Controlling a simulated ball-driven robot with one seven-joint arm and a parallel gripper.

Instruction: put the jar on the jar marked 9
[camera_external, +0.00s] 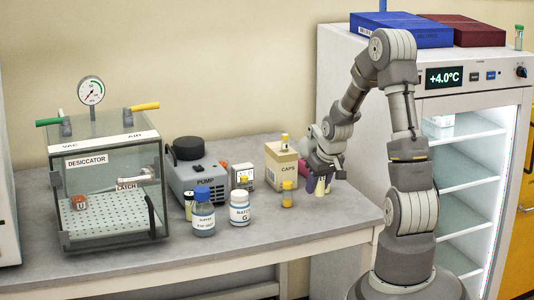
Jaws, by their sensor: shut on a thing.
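My gripper (322,180) is low over the right part of the bench, just right of the caps box. It is shut on a small pale, yellowish thing (320,187), perhaps the jar; my gripper hides most of it. Purple parts show beside it, and I cannot tell what they belong to. A small jar with a brown top and the letter U (78,203) stands inside the desiccator. A white-capped jar with G on its label (240,208) and a blue-capped bottle (203,215) stand at the front middle. I cannot read a 9 on any jar.
The glass desiccator (105,222) stands at the left, its door handle facing right. A grey pump (195,180), a small meter (243,176), a caps box (281,165) and a yellow-topped vial (287,194) crowd the middle. The bench front (290,233) is clear. A lit fridge stands right.

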